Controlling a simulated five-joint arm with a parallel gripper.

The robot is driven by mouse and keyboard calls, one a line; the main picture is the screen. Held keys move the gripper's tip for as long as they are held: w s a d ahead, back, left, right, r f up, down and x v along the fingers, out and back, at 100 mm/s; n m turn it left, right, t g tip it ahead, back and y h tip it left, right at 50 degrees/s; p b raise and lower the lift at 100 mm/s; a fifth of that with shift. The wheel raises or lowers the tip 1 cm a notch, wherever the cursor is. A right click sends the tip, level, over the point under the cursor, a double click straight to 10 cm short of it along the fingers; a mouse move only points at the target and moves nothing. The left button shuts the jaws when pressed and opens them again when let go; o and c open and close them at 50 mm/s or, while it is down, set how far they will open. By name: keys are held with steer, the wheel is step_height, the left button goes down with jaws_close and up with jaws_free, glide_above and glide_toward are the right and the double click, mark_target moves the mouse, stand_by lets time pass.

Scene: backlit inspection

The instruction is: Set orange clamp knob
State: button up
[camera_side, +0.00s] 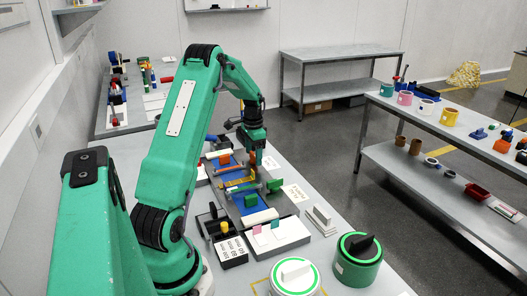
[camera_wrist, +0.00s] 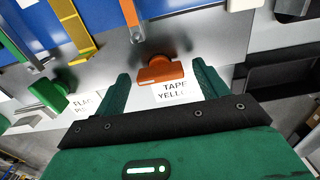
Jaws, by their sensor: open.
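The orange clamp knob (camera_wrist: 160,70) shows in the wrist view on a short stem below a grey metal edge. It lies between the two green fingers of my gripper (camera_wrist: 162,71), with a visible gap on each side. My gripper is open and holds nothing. An orange bar (camera_wrist: 130,14) stands above the knob, over the blue surface.
A green knob (camera_wrist: 50,93) and a yellow bar (camera_wrist: 73,28) are to the left in the wrist view. A printed card (camera_wrist: 174,91) lies just below the orange knob. A black tray (camera_wrist: 283,78) is at right.

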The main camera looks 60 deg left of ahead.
steer(key=shift+c, duration=0.4)
steer(key=c, duration=0.9)
